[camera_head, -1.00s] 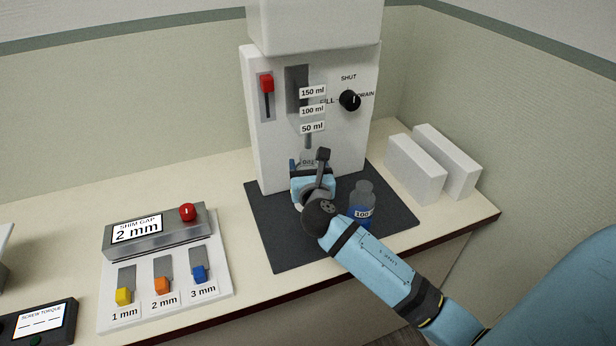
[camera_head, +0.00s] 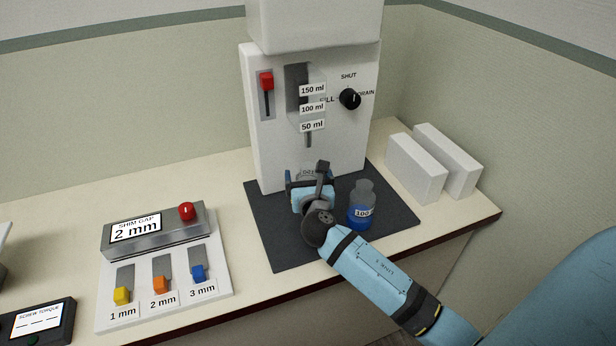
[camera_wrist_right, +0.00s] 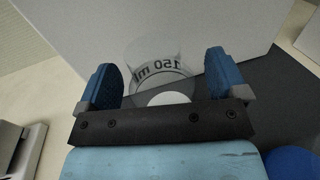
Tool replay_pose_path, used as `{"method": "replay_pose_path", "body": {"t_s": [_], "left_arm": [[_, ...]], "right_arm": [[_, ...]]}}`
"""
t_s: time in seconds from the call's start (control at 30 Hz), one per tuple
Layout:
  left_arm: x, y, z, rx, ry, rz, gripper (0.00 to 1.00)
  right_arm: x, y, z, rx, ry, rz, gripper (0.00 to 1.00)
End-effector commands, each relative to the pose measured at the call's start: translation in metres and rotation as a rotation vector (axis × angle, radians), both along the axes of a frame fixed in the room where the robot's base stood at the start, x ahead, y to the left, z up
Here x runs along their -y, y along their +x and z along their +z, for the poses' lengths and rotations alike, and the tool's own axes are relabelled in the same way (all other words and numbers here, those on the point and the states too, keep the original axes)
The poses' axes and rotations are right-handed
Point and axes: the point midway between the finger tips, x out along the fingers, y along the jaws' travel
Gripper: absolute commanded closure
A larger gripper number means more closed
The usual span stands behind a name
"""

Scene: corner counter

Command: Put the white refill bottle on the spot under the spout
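The clear refill bottle marked 150 ml (camera_wrist_right: 163,65) stands upright at the dispenser's foot, below the spout (camera_head: 308,140). In the head view my right gripper (camera_head: 309,184) hides most of it. In the right wrist view a white disc (camera_wrist_right: 168,99) shows low in or under the clear glass. The blue fingers of my right gripper (camera_wrist_right: 164,80) stand wide apart on either side of the bottle; any contact is hard to make out. The spot is hidden or not distinguishable. My left gripper is not in view.
A blue-filled bottle (camera_head: 361,212) stands on the dark mat (camera_head: 275,235), just right of my right gripper. The white dispenser (camera_head: 346,140) rises behind. Two white blocks (camera_head: 415,170) stand right. The shim panel (camera_head: 215,285) is left; counter between panel and mat is clear.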

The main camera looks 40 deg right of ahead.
Motion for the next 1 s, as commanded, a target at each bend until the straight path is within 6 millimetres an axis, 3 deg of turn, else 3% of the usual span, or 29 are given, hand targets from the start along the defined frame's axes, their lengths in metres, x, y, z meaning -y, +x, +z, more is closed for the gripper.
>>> {"method": "replay_pose_path", "body": {"t_s": [0.23, 0.7, 1.0], "left_arm": [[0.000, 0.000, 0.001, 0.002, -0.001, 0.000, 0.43], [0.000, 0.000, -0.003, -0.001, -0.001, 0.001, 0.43], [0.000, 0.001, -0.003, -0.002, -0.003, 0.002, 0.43]], "right_arm": [[-0.004, -0.007, 0.002, -0.001, 0.000, 0.001, 0.09], [-0.045, -0.090, 0.002, -0.001, 0.003, 0.002, 0.09], [-0.054, -0.108, 0.003, 0.000, 0.001, 0.001, 0.09]]}}
